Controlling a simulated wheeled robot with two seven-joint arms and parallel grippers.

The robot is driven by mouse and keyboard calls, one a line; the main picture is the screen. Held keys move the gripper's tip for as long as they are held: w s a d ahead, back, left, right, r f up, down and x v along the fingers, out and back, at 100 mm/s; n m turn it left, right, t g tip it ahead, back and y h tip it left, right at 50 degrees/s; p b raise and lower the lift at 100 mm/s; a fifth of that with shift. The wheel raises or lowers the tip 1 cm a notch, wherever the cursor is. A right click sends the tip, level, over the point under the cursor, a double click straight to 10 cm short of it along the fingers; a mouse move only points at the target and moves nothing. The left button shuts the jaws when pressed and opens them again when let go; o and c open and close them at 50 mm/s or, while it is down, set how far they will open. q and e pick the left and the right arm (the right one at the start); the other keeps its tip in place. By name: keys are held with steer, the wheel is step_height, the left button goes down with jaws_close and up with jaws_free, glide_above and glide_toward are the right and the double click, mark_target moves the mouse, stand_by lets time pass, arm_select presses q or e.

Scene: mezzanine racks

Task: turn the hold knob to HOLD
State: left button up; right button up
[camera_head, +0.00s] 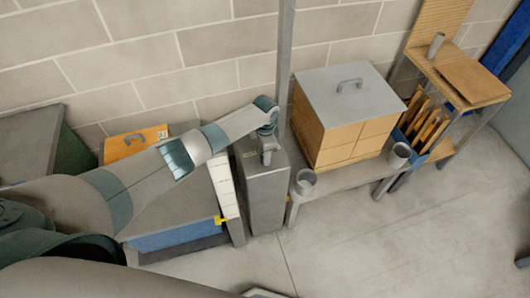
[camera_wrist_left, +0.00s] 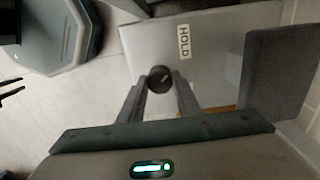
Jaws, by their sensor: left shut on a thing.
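The hold knob (camera_wrist_left: 159,78) is a small round black knob with a pale mark on its face, seen in the left wrist view. It sits on a grey panel (camera_wrist_left: 215,70) beside a white label reading HOLD (camera_wrist_left: 184,42), which lies above and to the right of it. The pale mark slants up to the right. My left gripper (camera_wrist_left: 160,84) is shut on the knob, one finger on each side. In the head view my left gripper (camera_head: 268,152) is over the top of a tall grey cabinet (camera_head: 267,200) and hides the knob.
A wooden box with a grey handled lid (camera_head: 343,90) stands on a bench right of the cabinet, near a grey cup (camera_head: 304,182). A blue bin with wooden slats (camera_head: 422,130) is farther right. A block wall is behind; the front floor is clear.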

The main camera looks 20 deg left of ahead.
arm_select(q)
steer(key=shift+w+r, duration=0.1)
stand_by(0.4)
steer(key=o, duration=1.1)
steer(key=shift+c, duration=0.2)
steer(key=shift+r, duration=0.1)
step_height(320, 180, up, 17)
steer(key=b, duration=0.3)
